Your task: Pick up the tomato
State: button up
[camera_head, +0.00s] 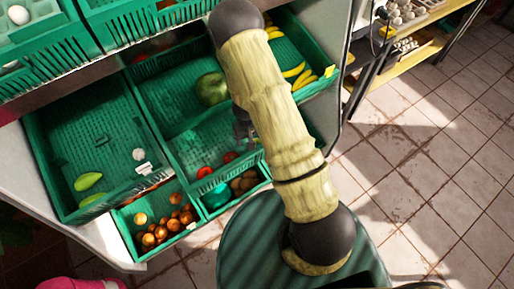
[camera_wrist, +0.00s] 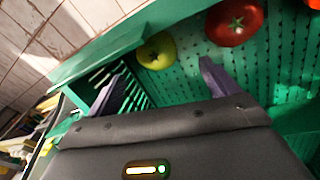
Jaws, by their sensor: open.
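A red tomato (camera_wrist: 235,22) with a green stem lies on the green crate floor at the top of the wrist view. A second red thing (camera_wrist: 314,3) is cut off at the top right corner. A yellow-green round fruit (camera_wrist: 157,52) lies beside the crate wall, left of the tomato. My gripper (camera_wrist: 160,84) is open with nothing between its fingers; its right finger points toward the gap between fruit and tomato. In the head view, red tomatoes (camera_head: 204,172) (camera_head: 230,157) lie in the middle crate, and my gripper (camera_head: 243,131) is partly hidden by my arm.
The green crate wall (camera_wrist: 110,52) runs close by my left finger. In the head view, a small crate of onions (camera_head: 120,222) stands in front, a large crate (camera_head: 85,130) left, and a crate with yellow produce (camera_head: 325,83) at right. Tiled floor on the right is clear.

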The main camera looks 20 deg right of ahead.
jog(key=shift+w+d+f, duration=0.15)
jog(key=shift+f, duration=0.85)
jog(key=shift+w+d+f+b, duration=0.1)
jog(key=shift+d+f+b, duration=0.1)
jog(key=shift+f, duration=0.65)
jog(key=shift+w+d+f+b, duration=0.1)
jog(key=shift+d+f+b, duration=0.15)
jog(key=shift+f, duration=0.6)
jog(key=shift+d+f+b, duration=0.2)
jog(key=shift+f, duration=0.65)
jog(key=shift+c, duration=0.5)
jog(key=c, duration=1)
